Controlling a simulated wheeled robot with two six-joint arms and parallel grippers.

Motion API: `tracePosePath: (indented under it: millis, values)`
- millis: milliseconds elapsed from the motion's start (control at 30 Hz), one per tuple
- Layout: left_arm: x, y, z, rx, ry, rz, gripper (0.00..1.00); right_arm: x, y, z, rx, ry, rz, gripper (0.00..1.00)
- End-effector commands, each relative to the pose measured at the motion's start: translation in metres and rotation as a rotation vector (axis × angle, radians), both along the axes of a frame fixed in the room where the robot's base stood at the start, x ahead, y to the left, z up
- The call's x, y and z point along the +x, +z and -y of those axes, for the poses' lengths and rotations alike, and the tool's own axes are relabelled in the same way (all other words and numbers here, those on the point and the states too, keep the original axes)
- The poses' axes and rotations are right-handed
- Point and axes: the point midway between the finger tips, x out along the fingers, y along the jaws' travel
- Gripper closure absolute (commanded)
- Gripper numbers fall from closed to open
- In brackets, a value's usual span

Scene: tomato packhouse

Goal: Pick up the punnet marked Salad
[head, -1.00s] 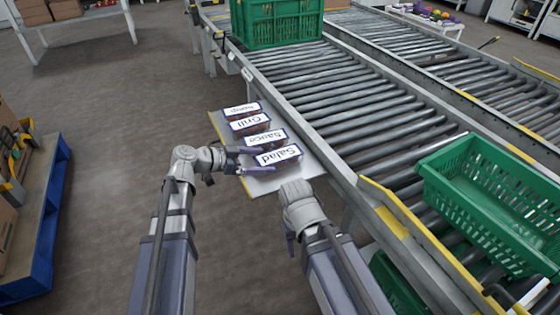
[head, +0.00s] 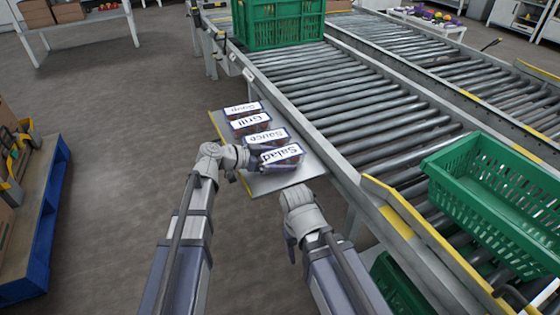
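The punnet marked Salad (head: 283,154) is the nearest in a row of punnets on a grey shelf (head: 285,182) beside the conveyor. Its white label faces up and sits at a slant. My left gripper (head: 262,158) is at the left end of this punnet, with its fingers reaching along its sides. The fingertips are partly hidden, so I cannot tell whether they are closed on it. My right gripper (head: 290,247) hangs low in front of the shelf, apart from the punnets, and its fingers are mostly hidden by its wrist.
Punnets marked Sauce (head: 265,136), Grill (head: 250,122) and Soup (head: 243,108) stand close behind the Salad punnet. A green crate (head: 490,185) sits on the roller conveyor at the right, another (head: 280,22) at the back. A blue pallet (head: 45,225) stands at the left.

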Motion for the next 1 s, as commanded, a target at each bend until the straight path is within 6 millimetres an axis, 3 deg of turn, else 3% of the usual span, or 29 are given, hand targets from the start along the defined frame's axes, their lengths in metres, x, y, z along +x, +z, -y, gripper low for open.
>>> tracePosePath:
  millis: [67,733,1000]
  values:
    - [-0.0001,0.0001,-0.0002,0.0,0.0,0.0,0.11,0.0,0.0001,0.0,0.0,0.0,0.0,0.4]
    - [-0.0002,0.0001,-0.0005,0.0,0.0,0.0,0.87,0.0,0.0001,0.0,0.0,0.0,0.0,0.4]
    - [-0.0002,0.001,-0.0004,0.0,0.0,0.0,0.88,0.0,0.0009,0.0,0.0,0.0,0.0,0.4]
